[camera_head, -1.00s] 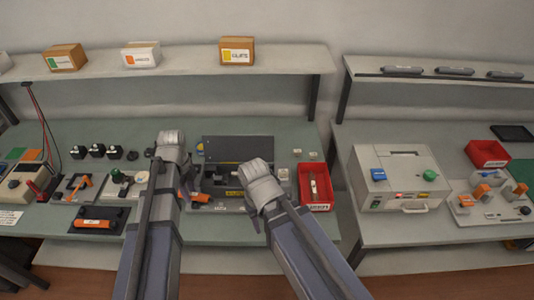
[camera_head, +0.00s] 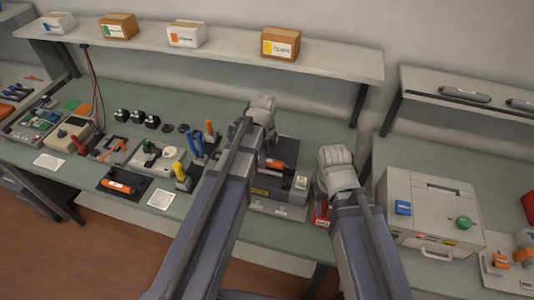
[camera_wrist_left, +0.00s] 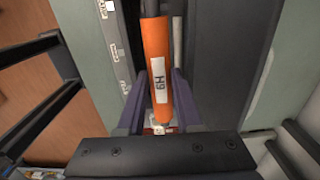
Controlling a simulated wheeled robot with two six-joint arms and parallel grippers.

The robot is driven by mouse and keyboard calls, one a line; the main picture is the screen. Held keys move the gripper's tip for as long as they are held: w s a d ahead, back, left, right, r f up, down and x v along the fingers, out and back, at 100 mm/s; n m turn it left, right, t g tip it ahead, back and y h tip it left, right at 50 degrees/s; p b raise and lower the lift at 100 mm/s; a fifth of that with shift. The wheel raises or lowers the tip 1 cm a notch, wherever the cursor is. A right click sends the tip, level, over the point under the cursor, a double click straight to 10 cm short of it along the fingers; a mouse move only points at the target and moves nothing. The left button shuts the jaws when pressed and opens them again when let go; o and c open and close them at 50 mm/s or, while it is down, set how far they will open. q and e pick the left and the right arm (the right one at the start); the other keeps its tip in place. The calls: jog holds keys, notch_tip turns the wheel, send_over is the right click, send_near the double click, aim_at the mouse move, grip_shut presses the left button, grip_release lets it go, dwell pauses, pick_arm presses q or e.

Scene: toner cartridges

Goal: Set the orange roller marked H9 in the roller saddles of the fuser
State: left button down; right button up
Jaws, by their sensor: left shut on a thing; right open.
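The orange roller (camera_wrist_left: 157,70) with a white H9 label lies lengthwise between the purple fingers of my left gripper (camera_wrist_left: 153,112) in the left wrist view. The gripper is shut on it. In the head view the roller (camera_head: 273,164) shows as a short orange piece beside my left gripper (camera_head: 264,160), over the dark fuser (camera_head: 258,191) with a yellow label. My left arm covers part of the fuser. The saddles cannot be made out, nor whether the roller touches them. My right gripper (camera_head: 322,190) is open, right of the fuser, its fingertips mostly hidden.
Another orange roller (camera_head: 117,186) lies on a dark tray at the left. Pliers (camera_head: 196,148) and a yellow tool (camera_head: 183,178) stand left of the fuser. A red bin (camera_head: 321,213) is partly hidden under my right gripper. A grey machine (camera_head: 432,212) stands right.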

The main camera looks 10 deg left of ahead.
pick_arm(q)
jog(key=shift+f, duration=0.15)
pick_arm(e)
jog(key=shift+f, duration=0.15)
pick_arm(q)
notch_tip(320, 180, down, 6)
jog(key=b, duration=0.6)
jog(key=shift+f, duration=0.1)
pick_arm(e)
notch_tip(320, 180, down, 6)
pick_arm(q)
jog(key=shift+f+b, duration=0.3)
jog(key=shift+b, duration=0.2)
pick_arm(e)
jog(key=shift+f, duration=0.35)
pick_arm(q)
jog(key=shift+f+b, duration=0.35)
jog(key=shift+b, duration=0.05)
pick_arm(e)
jog(key=shift+f, duration=0.4)
pick_arm(q)
jog(key=shift+f+b, duration=0.9)
pick_arm(e)
jog(key=shift+f, duration=0.9)
pick_arm(q)
jog(key=c, duration=0.5)
grip_release()
jog(key=shift+r, duration=0.1)
pick_arm(e)
jog(key=shift+r, duration=0.15)
